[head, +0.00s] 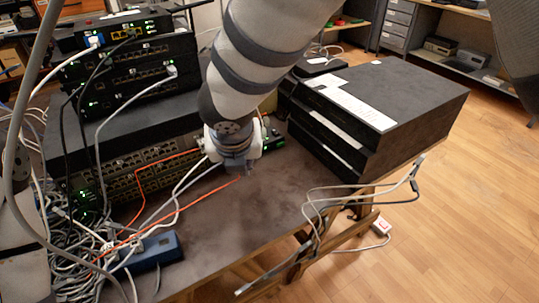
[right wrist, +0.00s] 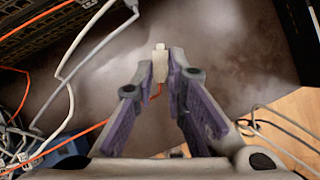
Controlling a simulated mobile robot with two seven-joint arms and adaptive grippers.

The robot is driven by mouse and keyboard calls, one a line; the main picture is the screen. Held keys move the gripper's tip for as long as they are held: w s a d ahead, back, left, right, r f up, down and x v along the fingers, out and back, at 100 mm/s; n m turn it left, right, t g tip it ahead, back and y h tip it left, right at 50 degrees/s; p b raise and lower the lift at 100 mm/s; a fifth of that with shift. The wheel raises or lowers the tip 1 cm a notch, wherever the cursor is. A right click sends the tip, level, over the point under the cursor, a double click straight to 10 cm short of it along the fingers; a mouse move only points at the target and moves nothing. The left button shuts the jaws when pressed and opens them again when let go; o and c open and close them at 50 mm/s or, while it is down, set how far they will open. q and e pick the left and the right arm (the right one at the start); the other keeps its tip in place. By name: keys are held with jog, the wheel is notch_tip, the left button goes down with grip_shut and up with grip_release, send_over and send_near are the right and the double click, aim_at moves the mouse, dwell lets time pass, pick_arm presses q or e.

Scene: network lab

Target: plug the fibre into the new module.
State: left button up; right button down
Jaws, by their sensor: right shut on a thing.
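My right gripper (head: 236,165) is in the middle of the head view, low over the dark tabletop in front of the network rack. In the right wrist view the right gripper (right wrist: 160,75) is shut on a small pale fibre plug (right wrist: 160,62), its tip pointing away from me. An orange fibre (head: 214,190) trails from the gripper, and a bit of it shows below the plug (right wrist: 156,91). A switch with rows of ports (head: 125,188) stands left of the gripper. I cannot make out the new module. My left gripper is out of view.
Stacked dark units (head: 370,115) stand right of my arm. Lit network boxes (head: 130,75) stand at the left. A cable tangle (head: 75,265) and a blue device (head: 155,246) lie front left. Grey cables (head: 365,190) hang over the right table edge. The tabletop (head: 270,205) between is clear.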

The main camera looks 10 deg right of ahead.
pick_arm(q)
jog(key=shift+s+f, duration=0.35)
pick_arm(e)
jog(key=w+a+r+n+y, duration=0.1)
jog(key=w+a+n+y, duration=0.1)
jog(key=w+a+n, duration=0.2)
jog(key=shift+w+a+r+n, duration=0.15)
jog(key=shift+w+a+n, duration=0.1)
jog(key=shift+a+n, duration=0.25)
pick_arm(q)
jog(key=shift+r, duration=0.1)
pick_arm(e)
jog(key=shift+a, duration=0.1)
pick_arm(q)
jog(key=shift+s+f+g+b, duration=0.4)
jog(key=shift+b, duration=0.1)
pick_arm(e)
jog(key=shift+w+a, duration=0.2)
jog(key=shift+w, duration=0.4)
dwell(1.3)
jog(key=c, duration=1.5)
grip_release()
jog(key=shift+c, duration=0.2)
jog(key=shift+r, duration=0.1)
